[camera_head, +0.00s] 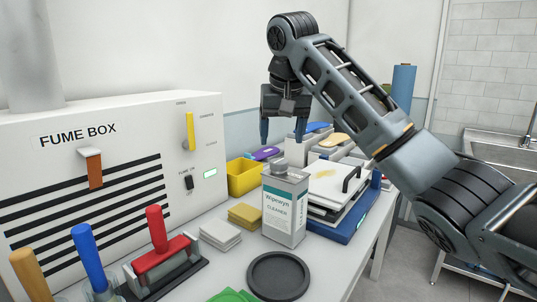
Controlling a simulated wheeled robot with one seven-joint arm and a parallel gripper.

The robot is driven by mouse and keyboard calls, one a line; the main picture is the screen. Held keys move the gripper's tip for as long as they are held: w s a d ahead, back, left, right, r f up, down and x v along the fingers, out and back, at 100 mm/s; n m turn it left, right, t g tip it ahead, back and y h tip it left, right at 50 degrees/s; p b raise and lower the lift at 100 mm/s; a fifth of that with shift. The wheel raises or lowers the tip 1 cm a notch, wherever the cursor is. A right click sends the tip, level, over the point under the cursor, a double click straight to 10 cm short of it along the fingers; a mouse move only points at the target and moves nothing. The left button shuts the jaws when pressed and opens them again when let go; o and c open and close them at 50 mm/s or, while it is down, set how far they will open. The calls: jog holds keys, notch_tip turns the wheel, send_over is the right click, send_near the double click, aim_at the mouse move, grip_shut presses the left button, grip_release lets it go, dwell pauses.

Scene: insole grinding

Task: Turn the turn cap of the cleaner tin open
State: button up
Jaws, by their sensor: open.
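The cleaner tin (284,212) is a grey rectangular can with a white and teal label. It stands upright on the bench, right of centre. Its grey turn cap (281,166) sits on the top; I cannot tell from this view how tightly it is seated. My gripper (284,134) hangs above and behind the tin with its fingers pointing down. The fingers are apart with nothing between them, and they do not touch the cap.
A fume box (110,160) fills the left. A yellow bin (244,177), yellow sponges (244,215), white pads (220,234) and a black round dish (279,276) surround the tin. A blue-based press (345,225) stands close at its right. Upright handled tools stand front left.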

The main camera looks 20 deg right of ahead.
aim_at(279, 161)
jog(key=x, duration=0.7)
jog(key=shift+f+p, duration=0.15)
jog(key=shift+p, duration=0.2)
jog(key=shift+c, duration=0.4)
jog(key=c, duration=1)
